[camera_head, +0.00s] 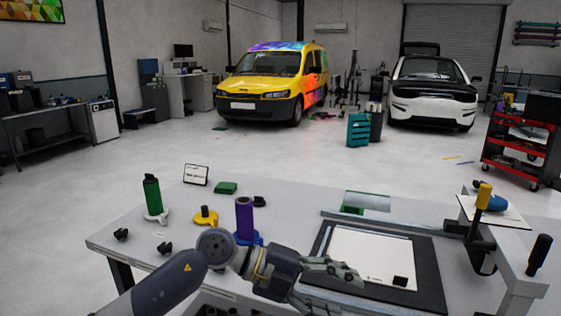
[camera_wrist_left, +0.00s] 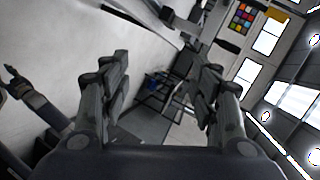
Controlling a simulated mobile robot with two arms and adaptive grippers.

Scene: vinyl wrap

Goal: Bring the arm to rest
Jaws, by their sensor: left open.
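My left arm reaches in from the bottom left of the head view, low over the front of the workbench (camera_head: 140,243). Its gripper (camera_head: 340,270) is beside the lower left part of a dark mat with a white sheet (camera_head: 372,255). In the left wrist view the two fingers of this gripper (camera_wrist_left: 160,85) are spread apart, with nothing visible between them. The wrist view is tilted. My right gripper is not seen in the head view.
A green roll (camera_head: 152,195), a purple roll (camera_head: 244,218) and a yellow-black item (camera_head: 206,216) stand on the bench left of the mat. A yellow-handled tool (camera_head: 482,205) stands at the right.

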